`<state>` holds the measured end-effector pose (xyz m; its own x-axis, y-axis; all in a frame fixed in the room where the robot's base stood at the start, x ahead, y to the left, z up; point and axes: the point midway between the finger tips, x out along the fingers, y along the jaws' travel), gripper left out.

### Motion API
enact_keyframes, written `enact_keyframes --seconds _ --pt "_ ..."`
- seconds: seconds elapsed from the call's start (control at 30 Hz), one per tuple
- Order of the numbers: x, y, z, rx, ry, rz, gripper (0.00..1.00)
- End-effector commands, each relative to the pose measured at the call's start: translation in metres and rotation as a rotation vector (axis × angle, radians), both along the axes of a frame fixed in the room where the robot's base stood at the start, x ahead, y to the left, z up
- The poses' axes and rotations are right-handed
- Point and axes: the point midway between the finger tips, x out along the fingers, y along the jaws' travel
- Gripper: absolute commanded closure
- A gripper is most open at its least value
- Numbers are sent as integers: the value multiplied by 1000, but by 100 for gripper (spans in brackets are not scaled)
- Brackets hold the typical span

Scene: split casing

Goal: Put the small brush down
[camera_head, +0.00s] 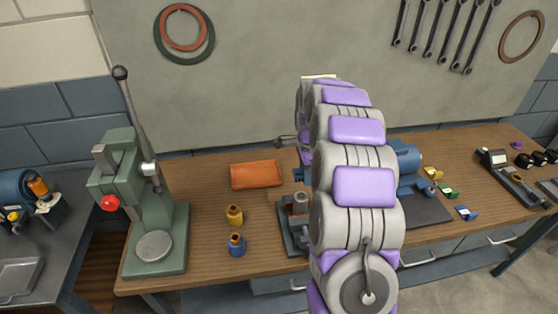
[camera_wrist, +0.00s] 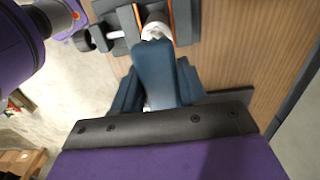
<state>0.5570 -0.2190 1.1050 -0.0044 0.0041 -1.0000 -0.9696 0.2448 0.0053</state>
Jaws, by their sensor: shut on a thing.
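Whether the brush touches that part cannot be told. In the head view my arm hides most of the gripper and the brush.
The fixture (camera_head: 291,240) stands near the bench's front. An orange cloth (camera_head: 257,175) lies behind it. Yellow (camera_head: 234,216) and blue (camera_head: 237,245) bottles stand left of it, beside a green press (camera_head: 122,185). A blue motor-like body (camera_head: 406,158) is at right. Bare wood shows around the cloth.

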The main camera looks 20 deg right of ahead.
Motion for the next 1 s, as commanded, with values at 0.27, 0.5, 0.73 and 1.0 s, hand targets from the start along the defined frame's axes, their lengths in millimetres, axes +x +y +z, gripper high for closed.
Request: enact_keyframes --seconds 0.27,0.5,0.73,1.0 --pt "1 10 -2 -1 2 66 100" --pt "3 64 -12 -4 2 502 100" --pt "-3 132 -24 -4 2 1068 100" --pt "-17 195 -37 1 -1 1613 100"
